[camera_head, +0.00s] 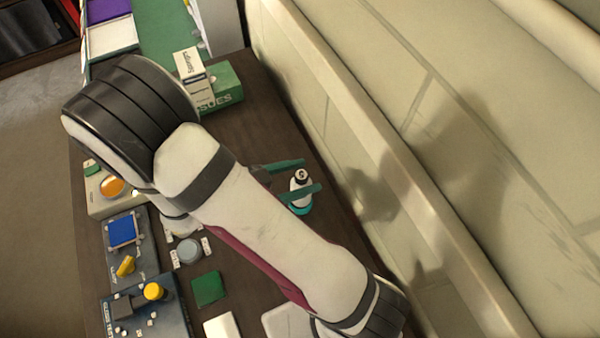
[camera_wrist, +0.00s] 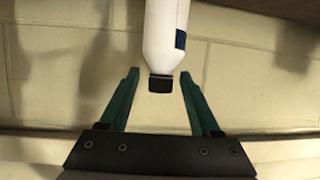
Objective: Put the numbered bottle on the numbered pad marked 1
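A small white bottle (camera_head: 298,184) with a dark cap and teal base stands on the dark table near the wall. Its top bears a dark mark that may be a 5. In the wrist view the white bottle (camera_wrist: 163,32) shows a black cap and a dark blue label patch. My gripper (camera_head: 311,175) is open, its teal fingers on either side of the bottle. In the wrist view my gripper (camera_wrist: 159,73) has gaps between both fingers and the cap. A green square pad (camera_head: 208,288) and a white pad (camera_head: 222,326) lie at the front; no number is readable on them.
A green box (camera_head: 226,84) with a white box (camera_head: 188,64) stands at the back. Panels with a blue square (camera_head: 122,231), yellow knobs (camera_head: 153,291) and an orange button (camera_head: 112,187) line the left edge. A pale wall (camera_head: 345,130) bounds the right side. My arm hides the table's middle.

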